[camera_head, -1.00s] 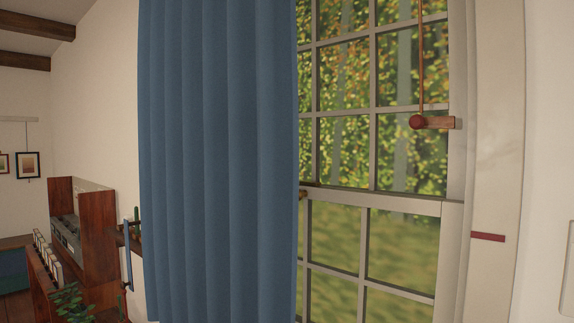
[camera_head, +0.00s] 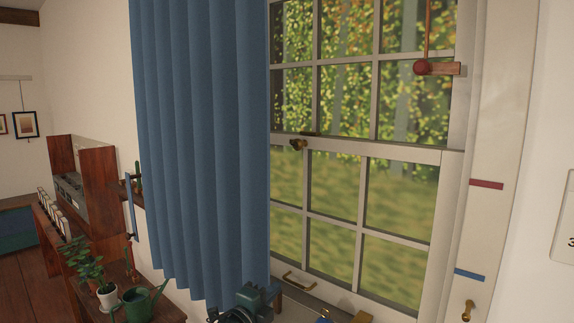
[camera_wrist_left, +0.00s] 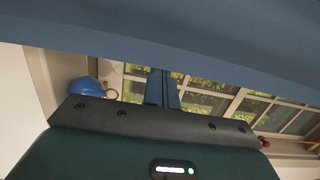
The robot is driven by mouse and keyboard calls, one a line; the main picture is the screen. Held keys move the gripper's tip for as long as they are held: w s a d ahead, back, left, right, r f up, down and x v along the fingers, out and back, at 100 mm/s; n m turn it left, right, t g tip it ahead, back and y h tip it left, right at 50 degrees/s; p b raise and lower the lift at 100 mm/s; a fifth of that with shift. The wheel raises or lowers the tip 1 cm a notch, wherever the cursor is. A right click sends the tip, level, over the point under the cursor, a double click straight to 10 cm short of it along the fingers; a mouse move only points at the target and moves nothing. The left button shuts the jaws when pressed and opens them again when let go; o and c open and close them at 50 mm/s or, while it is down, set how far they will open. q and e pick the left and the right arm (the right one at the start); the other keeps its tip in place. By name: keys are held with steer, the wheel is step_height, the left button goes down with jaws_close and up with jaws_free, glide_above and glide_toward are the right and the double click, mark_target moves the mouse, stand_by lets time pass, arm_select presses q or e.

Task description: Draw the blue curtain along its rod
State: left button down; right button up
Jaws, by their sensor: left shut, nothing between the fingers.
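The blue curtain (camera_head: 200,140) hangs in folds over the left part of the window (camera_head: 340,150) in the head view. Its hem and right edge show; its top and the rod are out of frame. My left gripper (camera_head: 258,298) shows small and dark green at the bottom, by the curtain's lower right corner; whether it touches the cloth cannot be told. In the left wrist view, blue cloth (camera_wrist_left: 200,45) crosses the top, and the shut, empty fingers (camera_wrist_left: 162,88) point towards the window. My right gripper is not in view.
A red ball (camera_head: 421,67) hangs on a cord by a wooden peg at upper right. A brass latch (camera_head: 298,145) and handle (camera_head: 300,282) are on the window. A plant (camera_head: 85,262) and green watering can (camera_head: 140,303) stand at lower left. A blue rounded object (camera_wrist_left: 87,86) shows in the wrist view.

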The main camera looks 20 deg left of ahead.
mark_target(213, 260)
arm_select(q)
steer(key=w+a, duration=0.2)
steer(key=a, duration=0.4)
steer(key=shift+b, duration=0.35)
steer(key=shift+w+a, duration=0.15)
steer(key=shift+a, duration=0.05)
steer(key=w+a+b, duration=0.1)
steer(key=a+b, duration=0.1)
steer(key=a, duration=0.2)
steer(key=w+a+b, duration=0.2)
steer(key=a, duration=0.3)
steer(key=w+a+b, duration=0.2)
steer(key=a, duration=0.2)
steer(key=shift+a+f, duration=0.3)
steer(key=shift+a, duration=0.35)
steer(key=shift+w+a+r, duration=0.1)
steer(key=shift+w+r, duration=0.05)
steer(key=shift+r, duration=0.1)
